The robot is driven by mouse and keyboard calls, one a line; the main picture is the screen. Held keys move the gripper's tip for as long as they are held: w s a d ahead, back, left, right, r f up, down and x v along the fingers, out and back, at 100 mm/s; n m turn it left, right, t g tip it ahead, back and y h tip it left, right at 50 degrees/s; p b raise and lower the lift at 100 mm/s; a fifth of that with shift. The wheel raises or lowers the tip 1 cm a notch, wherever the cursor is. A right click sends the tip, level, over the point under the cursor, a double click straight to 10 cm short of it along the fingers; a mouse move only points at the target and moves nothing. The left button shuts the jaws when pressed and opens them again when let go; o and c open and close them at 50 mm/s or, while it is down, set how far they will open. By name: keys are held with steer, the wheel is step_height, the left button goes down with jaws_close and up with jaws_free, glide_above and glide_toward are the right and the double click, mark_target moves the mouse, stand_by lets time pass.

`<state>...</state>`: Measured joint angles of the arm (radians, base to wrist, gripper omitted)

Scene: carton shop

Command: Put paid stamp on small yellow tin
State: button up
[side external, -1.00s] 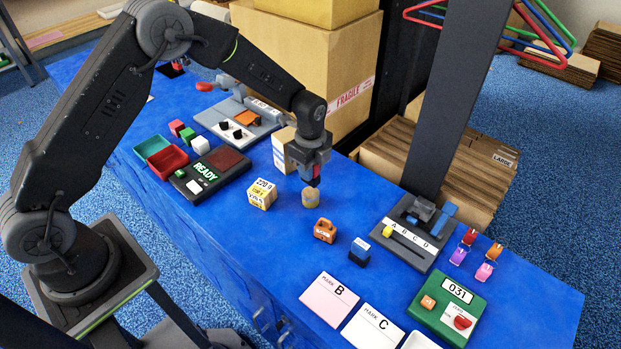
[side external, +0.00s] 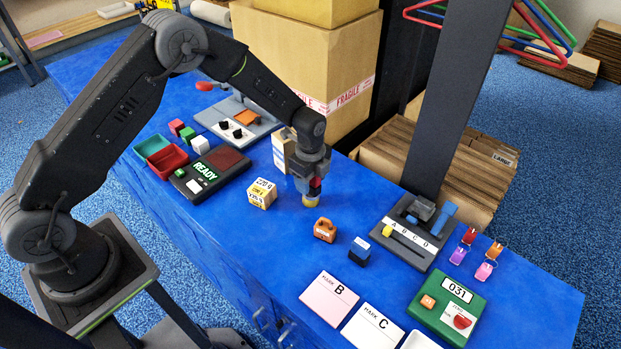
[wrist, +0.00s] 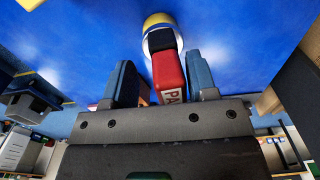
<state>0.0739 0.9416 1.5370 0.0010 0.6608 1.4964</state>
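The small yellow tin (side external: 311,203) stands on the blue table, directly under my gripper (side external: 314,178). In the wrist view the tin (wrist: 158,20) shows a yellow rim and pale side at the top of the picture. The red paid stamp (wrist: 168,75), with "PA" readable and a black base, is between the two blue fingers of my gripper (wrist: 163,78). The black base overlaps the tin's near edge in that view and appears to be at its top. In the side view only a little red of the stamp shows between the fingers.
A yellow-labelled cube (side external: 262,194) stands left of the tin. An orange-brown handled block (side external: 325,230) and a blue-black stamp (side external: 359,251) stand to its right, before the A-B-C-D rack (side external: 436,246). Cards (side external: 328,298) and a green box (side external: 424,306) lie farther right.

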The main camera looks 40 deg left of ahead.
step_height(320, 180, up, 12)
steer(key=shift+f, duration=0.25)
steer(key=s+a+r+n+t, duration=0.1)
steer(key=s+r+n, duration=0.4)
steer(key=r, duration=0.4)
steer(key=s+a+r+n+t, duration=0.15)
steer(key=s+r+n, duration=0.25)
steer(key=s+r, duration=0.45)
steer(key=s+a+r+n+t, duration=0.1)
steer(key=s+r+n+t, duration=0.1)
steer(key=s+n, duration=0.7)
steer(key=s+t, duration=0.1)
steer(key=s, duration=0.5)
steer(key=shift+r, duration=0.15)
